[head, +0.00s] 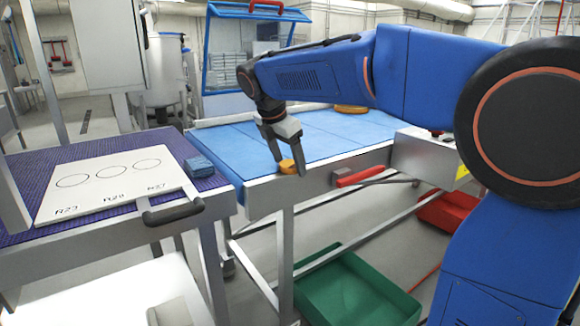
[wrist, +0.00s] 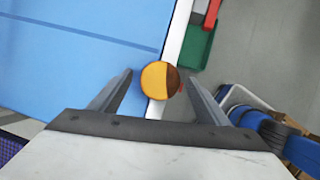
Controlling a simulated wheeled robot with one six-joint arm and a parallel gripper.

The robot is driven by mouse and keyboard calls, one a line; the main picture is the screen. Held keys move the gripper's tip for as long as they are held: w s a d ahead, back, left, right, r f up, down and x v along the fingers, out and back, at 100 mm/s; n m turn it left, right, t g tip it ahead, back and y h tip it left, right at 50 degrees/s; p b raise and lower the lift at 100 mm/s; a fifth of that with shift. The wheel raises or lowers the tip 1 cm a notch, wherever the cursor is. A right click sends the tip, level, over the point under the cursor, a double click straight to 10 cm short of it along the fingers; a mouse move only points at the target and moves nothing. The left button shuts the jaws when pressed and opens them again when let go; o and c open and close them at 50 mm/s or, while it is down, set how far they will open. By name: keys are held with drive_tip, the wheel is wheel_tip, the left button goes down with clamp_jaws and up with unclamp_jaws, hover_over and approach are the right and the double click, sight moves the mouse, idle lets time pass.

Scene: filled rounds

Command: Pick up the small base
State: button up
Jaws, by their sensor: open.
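The small base is likely the small orange-yellow round (head: 288,166) at the near edge of the blue conveyor belt. In the wrist view the round (wrist: 158,76) lies at the belt's border, its right part darker brown. A wider orange round (head: 350,108) lies farther back on the belt. My gripper (head: 289,168) is open, pointing down at the small round. In the wrist view its two fingers (wrist: 160,84) stand on either side of the round, with gaps. I cannot tell how far above the belt the tips are.
A white board (head: 110,180) with three drawn circles and labels lies on the purple belt (head: 30,160) at left. A blue block (head: 199,167) sits beside it. A metal rail (head: 325,171) edges the blue belt. A green crate (head: 350,290) and red bin (head: 447,212) stand below.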

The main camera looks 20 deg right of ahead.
drive_tip(key=shift+c, duration=0.7)
drive_tip(key=c, duration=0.7)
